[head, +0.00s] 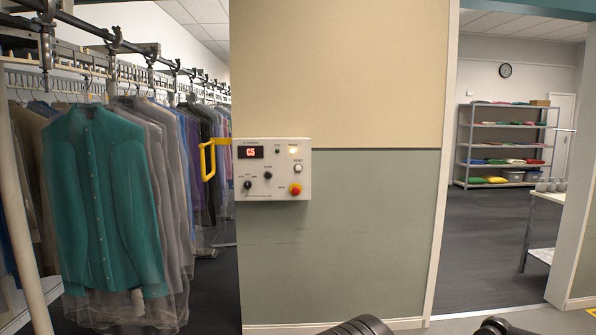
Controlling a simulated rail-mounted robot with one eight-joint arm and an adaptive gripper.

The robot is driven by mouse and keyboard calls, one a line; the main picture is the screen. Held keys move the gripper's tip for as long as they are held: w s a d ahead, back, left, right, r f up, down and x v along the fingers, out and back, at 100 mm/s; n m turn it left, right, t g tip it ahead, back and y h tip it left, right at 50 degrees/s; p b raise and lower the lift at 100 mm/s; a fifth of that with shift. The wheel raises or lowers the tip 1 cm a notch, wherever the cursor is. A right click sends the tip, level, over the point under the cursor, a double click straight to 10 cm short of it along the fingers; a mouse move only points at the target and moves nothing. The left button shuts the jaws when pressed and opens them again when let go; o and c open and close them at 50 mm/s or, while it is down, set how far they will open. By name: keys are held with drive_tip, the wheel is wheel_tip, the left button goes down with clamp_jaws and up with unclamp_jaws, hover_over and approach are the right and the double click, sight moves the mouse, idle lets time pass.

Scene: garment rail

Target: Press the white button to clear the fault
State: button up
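A white control panel (272,190) is mounted on the wall near the middle of the head view. The panel's red display (251,152) reads what looks like C5. Nothing touches or covers the white button. Dark rounded parts of my own body show at the bottom edge. My gripper's fingers are not visible.
A yellow handle-like bar (208,160) sticks out left of the panel. Bagged garments, with a teal shirt (100,200) in front, hang from a rail (118,42) at left. A doorway at right opens on shelves (505,145) and a table (545,197). The wall below the panel is clear.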

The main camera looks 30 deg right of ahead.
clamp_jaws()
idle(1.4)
